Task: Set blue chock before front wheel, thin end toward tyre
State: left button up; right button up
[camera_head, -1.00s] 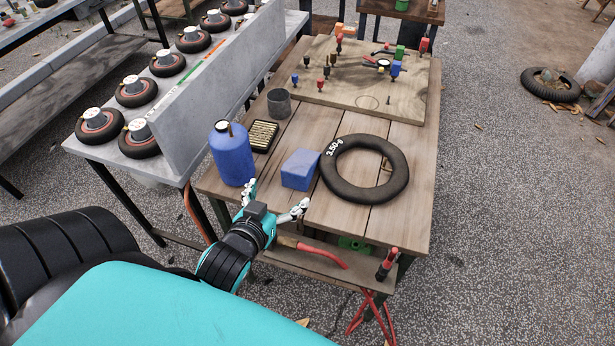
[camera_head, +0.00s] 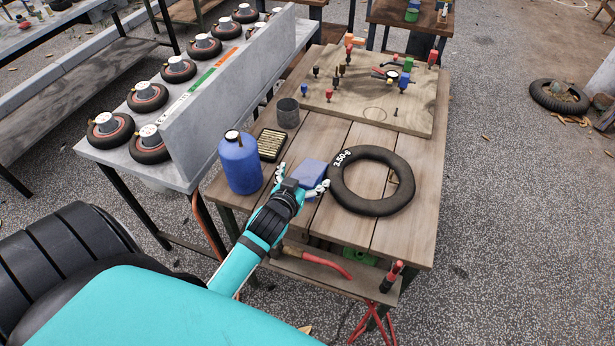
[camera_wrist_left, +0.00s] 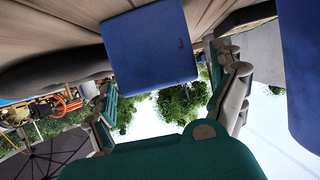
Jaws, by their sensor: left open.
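The blue chock (camera_head: 313,170) lies on the wooden table, just left of a black tyre ring. My left gripper (camera_head: 304,179) is open at its near side, one finger on each side of it. In the left wrist view the chock (camera_wrist_left: 150,45) is a blue block at the top, between the spread fingers of my left gripper (camera_wrist_left: 168,85). I cannot tell whether they touch it, nor which end is thin. I cannot make out a cart with a front wheel. My right gripper is not in view.
The black tyre (camera_head: 371,209) lies flat right of the chock. A blue bottle (camera_head: 239,162), a dark tray (camera_head: 272,144) and a grey cup (camera_head: 288,113) stand left and behind. A tool board (camera_head: 375,115) fills the table's back. Small wheels (camera_head: 148,97) line the grey bench.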

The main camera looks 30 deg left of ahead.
aim_at(308, 171)
pick_arm(q)
jog(key=shift+x, duration=1.55)
jog(key=shift+c, duration=0.5)
jog(key=c, duration=1.4)
jog(key=shift+r, duration=0.15)
jog(key=shift+c, duration=0.6)
